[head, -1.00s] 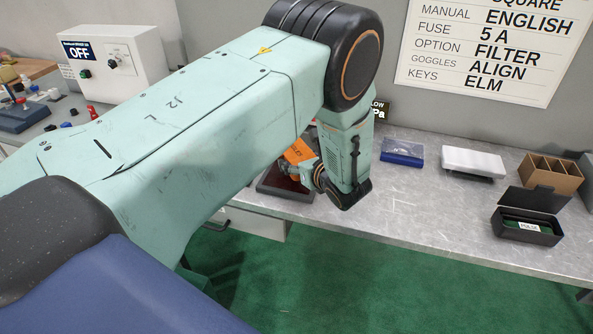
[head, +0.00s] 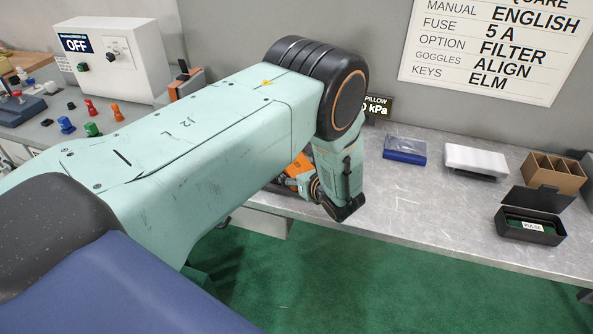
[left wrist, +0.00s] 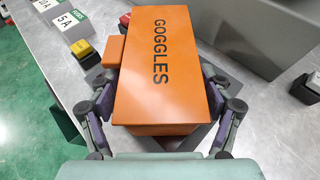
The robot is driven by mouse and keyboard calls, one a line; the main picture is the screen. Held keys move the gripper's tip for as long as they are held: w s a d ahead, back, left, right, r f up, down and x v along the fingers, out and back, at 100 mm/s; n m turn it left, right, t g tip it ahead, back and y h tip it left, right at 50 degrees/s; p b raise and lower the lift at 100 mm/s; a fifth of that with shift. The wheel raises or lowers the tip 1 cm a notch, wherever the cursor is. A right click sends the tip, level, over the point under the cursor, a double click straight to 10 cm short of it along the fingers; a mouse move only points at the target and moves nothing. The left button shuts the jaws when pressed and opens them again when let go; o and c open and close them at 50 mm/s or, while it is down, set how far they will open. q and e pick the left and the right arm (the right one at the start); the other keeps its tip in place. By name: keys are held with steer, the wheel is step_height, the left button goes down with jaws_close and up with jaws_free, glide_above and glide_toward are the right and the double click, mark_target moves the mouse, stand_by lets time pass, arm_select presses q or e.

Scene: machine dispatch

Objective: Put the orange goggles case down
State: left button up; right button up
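The orange goggles case (left wrist: 165,65), lettered GOGGLES, lies between the fingers of my left gripper (left wrist: 163,112) in the left wrist view. The two finger pads are against its opposite sides, so the gripper looks shut on it. In the head view a small part of the orange case (head: 298,166) shows beside my left gripper (head: 298,182), low at the bench's left part; my arm hides the rest. A dark flat surface shows under the case in the wrist view; I cannot tell whether the case touches it. My right gripper is not in view.
On the metal bench (head: 400,205) stand a blue-and-clear box (head: 405,150), a white box (head: 475,159), a brown divided box (head: 553,171) and an open black case (head: 530,228). In the wrist view a grey block (left wrist: 255,35) stands close right of the case.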

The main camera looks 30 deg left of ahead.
arm_select(q)
steer(key=shift+o, duration=0.5)
steer(key=shift+s+d+r, duration=0.1)
steer(key=shift+d+r, duration=0.2)
steer(key=shift+d, duration=0.15)
steer(key=shift+a+f, duration=0.15)
steer(key=shift+a, duration=0.15)
steer(key=v, duration=0.8)
steer(key=shift+d, duration=0.35)
steer(key=p, duration=0.1)
steer(key=d+r+p, duration=0.1)
steer(key=p, duration=0.1)
steer(key=shift+s+r, duration=0.15)
steer(key=shift+s, duration=0.15)
steer(key=p+v, duration=0.2)
steer(key=p, duration=0.1)
steer(key=shift+s+p, duration=0.1)
steer(key=shift+p, duration=0.3)
steer(key=shift+f, duration=0.25)
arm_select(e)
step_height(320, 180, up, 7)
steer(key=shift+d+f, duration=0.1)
